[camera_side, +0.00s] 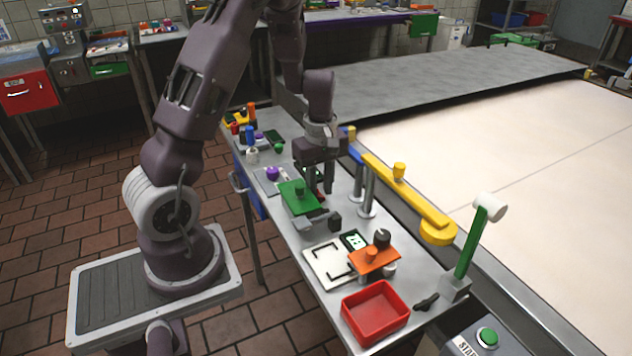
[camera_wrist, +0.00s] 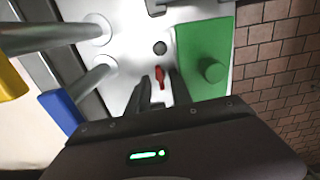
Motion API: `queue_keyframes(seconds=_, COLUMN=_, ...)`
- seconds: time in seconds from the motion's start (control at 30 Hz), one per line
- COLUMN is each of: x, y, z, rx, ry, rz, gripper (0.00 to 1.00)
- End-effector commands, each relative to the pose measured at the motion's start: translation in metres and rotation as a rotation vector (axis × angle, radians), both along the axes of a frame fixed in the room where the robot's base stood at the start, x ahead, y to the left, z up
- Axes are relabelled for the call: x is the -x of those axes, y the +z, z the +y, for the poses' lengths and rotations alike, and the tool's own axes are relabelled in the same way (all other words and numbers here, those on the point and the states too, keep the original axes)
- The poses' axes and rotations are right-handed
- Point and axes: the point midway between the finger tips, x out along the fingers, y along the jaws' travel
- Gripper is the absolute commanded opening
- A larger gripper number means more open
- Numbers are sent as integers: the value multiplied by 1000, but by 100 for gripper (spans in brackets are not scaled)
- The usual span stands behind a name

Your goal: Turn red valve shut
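The red valve (camera_wrist: 160,75) shows in the wrist view as a small narrow red handle on the metal bench, just left of a green plate. My gripper (camera_wrist: 162,86) points down at it, its two dark fingers apart, one on each side of the handle. I see a gap between the fingers, and I cannot tell whether either touches the handle. In the side view my gripper (camera_side: 318,186) is low over the bench behind the green plate (camera_side: 290,206). Only a bit of red shows there, and the valve's base is mostly hidden.
The green plate has a green knob (camera_wrist: 214,71). Metal posts (camera_side: 367,200) stand close to my gripper, beside a long yellow lever (camera_side: 412,202). A small dark round knob (camera_wrist: 160,48) is just beyond the valve. A red tray (camera_side: 376,336) and orange plate (camera_side: 381,266) lie nearer the bench front.

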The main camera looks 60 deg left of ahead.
Motion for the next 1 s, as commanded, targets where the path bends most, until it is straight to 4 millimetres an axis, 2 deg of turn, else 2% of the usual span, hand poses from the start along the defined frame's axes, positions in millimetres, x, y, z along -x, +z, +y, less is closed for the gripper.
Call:
queue_keyframes(seconds=0.07, x=1, y=-1, z=-1, rx=1, ry=101, rz=4, gripper=29)
queue_keyframes(seconds=0.17, x=1, y=-1, z=-2, rx=2, ry=361, rz=5, gripper=29)
queue_keyframes(seconds=0.5, x=1, y=-1, z=-2, rx=0, ry=1432, rz=3, gripper=29)
queue_keyframes(seconds=0.57, x=0, y=4, z=-1, rx=4, ry=1575, rz=-3, gripper=29)
queue_keyframes(seconds=0.83, x=0, y=76, z=-4, rx=16, ry=1533, rz=0, gripper=29)
queue_keyframes(seconds=1.0, x=8, y=97, z=-44, rx=133, ry=1164, rz=12, gripper=29)
